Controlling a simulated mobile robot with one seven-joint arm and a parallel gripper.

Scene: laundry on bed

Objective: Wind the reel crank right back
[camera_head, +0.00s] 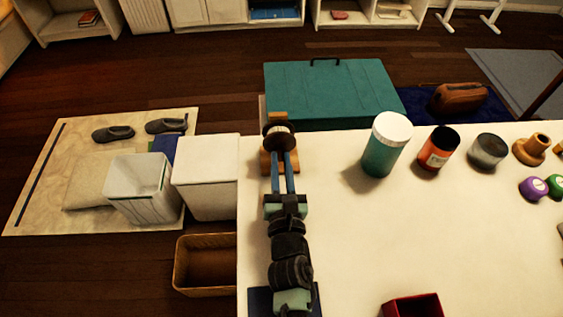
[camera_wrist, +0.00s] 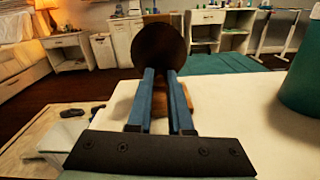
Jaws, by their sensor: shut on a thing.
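The reel (camera_head: 278,131) stands on a wooden base (camera_head: 267,161) at the table's far left corner. It has a dark round side disc and a pale winding. In the wrist view the dark brown disc (camera_wrist: 160,46) faces me and fills the top middle. My gripper (camera_head: 283,153) reaches straight to the reel's near side with its two blue fingers. In the wrist view the gripper (camera_wrist: 160,72) has its fingertips right at the disc's lower edge. They are shut on the crank with a narrow gap between them; the crank itself is mostly hidden by the fingers and disc.
The white table (camera_head: 400,230) holds a teal jar with a white lid (camera_head: 387,145), an orange jar (camera_head: 438,148) and a grey jar (camera_head: 487,151) to the right. A red box (camera_head: 412,305) is at the near edge. A teal chest (camera_head: 330,90) stands beyond the table.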

